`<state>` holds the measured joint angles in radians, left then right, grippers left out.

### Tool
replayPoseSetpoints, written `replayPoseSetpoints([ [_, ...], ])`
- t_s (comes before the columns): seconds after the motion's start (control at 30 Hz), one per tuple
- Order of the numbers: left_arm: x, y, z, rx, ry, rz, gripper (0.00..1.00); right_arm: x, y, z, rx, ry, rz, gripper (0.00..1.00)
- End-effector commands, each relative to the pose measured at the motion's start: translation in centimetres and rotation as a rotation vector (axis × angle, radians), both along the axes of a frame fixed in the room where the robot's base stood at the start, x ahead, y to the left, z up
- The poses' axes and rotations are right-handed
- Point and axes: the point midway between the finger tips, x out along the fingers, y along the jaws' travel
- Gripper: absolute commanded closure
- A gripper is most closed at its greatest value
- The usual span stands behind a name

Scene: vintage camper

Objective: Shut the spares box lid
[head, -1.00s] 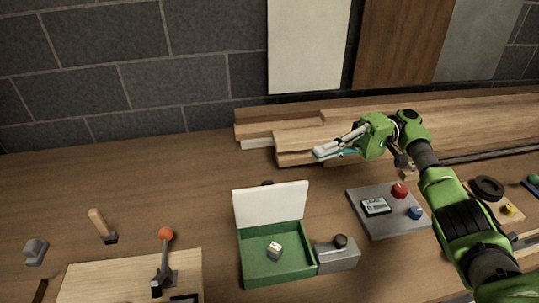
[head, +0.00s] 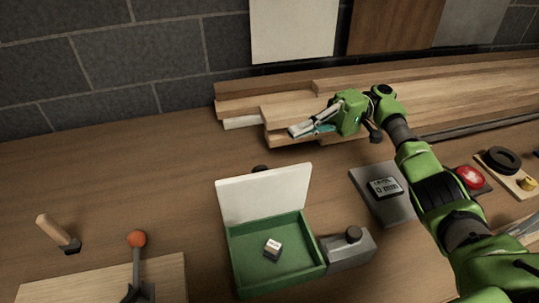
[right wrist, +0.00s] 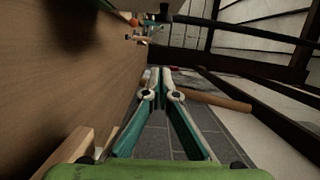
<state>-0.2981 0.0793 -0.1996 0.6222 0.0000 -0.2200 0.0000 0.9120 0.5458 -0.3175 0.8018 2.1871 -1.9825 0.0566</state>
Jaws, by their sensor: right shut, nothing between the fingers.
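The spares box (head: 234,262) is a green open-topped tray on the workbench in the head view. Its white lid (head: 265,193) stands up at the back edge, leaning slightly back, so the box is open. A small white labelled block (head: 273,248) lies inside. My right gripper (head: 300,130) is above and behind the lid, up and to its right in the picture, apart from it. It is shut and empty, pointing left. In the right wrist view its fingers (right wrist: 160,85) are close together with nothing between them. My left gripper is not in view.
A grey block with a dark knob (head: 348,249) adjoins the box's right side. A grey panel with a display (head: 391,209) stands further right. Stacked planks (head: 240,107) lie behind. A board with an orange-knobbed lever (head: 136,241) is at left.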

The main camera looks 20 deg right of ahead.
Motion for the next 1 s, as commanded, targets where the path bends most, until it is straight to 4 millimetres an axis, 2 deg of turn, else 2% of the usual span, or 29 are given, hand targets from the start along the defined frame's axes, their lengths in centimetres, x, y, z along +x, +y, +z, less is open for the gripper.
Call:
replayPoseSetpoints([
  [0.03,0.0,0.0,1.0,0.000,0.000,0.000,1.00,-0.3,0.8,0.5,0.001,0.001,0.002,1.00],
  [0.1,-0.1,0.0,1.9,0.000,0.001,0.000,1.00,-0.6,2.0,0.5,-0.001,0.002,0.003,1.00],
  [0.43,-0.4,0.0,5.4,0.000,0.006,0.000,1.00,-2.4,8.9,0.5,0.001,0.001,0.003,1.00],
  [0.7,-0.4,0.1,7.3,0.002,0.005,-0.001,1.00,-5.5,8.5,0.0,-0.001,0.003,-0.001,1.00],
  [1.0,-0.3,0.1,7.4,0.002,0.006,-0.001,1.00,-6.1,8.5,-0.2,0.000,0.001,-0.002,1.00],
])
